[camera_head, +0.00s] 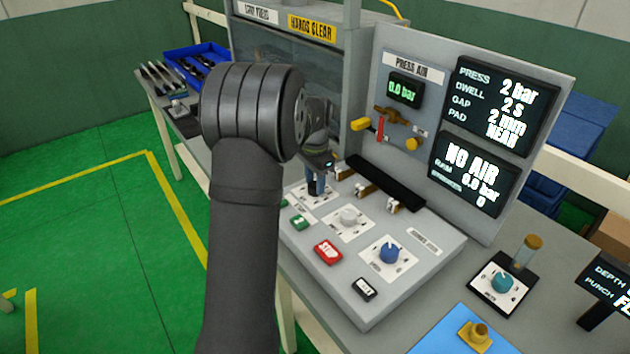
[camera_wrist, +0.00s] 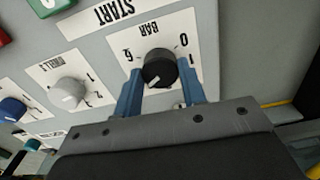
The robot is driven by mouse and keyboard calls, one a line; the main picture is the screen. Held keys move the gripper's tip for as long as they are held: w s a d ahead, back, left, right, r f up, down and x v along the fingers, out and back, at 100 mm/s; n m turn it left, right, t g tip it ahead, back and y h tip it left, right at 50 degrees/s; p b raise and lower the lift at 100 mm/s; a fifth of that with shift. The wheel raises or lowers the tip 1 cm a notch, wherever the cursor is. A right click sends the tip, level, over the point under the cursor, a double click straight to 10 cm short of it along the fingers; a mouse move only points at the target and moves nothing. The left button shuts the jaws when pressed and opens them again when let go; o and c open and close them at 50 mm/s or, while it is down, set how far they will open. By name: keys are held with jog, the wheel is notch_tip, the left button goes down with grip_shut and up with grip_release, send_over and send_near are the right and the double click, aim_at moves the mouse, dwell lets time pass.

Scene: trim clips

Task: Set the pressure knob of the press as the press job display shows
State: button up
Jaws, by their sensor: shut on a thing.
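The pressure knob (camera_wrist: 158,68) is black and sits on a white plate marked BAR in the wrist view. The plate shows upside down there, with 0 and 1 on the right and 6 on the left. The knob's white pointer mark points down and left in that view. My gripper (camera_wrist: 161,82) is shut on the knob, one blue finger on each side; in the head view my gripper (camera_head: 316,183) hides most of the knob. The press job display (camera_head: 502,105) reads PRESS 2 bar, DWELL 2 s, GAP 2 mm, PAD NEAR.
A grey knob (camera_head: 348,217) and a blue knob (camera_head: 389,253) sit on the same panel, with a red button (camera_head: 328,252) nearby. A green gauge (camera_head: 405,90) reads 0.0 bar. A lower display (camera_head: 472,174) reads NO AIR. A red-handled valve (camera_head: 380,128) is on the upright panel.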

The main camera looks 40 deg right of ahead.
aim_at(315, 185)
jog(key=n, duration=0.4)
jog(key=shift+n, duration=0.3)
jog(key=n, duration=1.4)
jog(key=shift+n, duration=0.4)
jog(key=o, duration=1)
notch_tip(315, 185, up, 18)
jog(key=shift+f, duration=0.25)
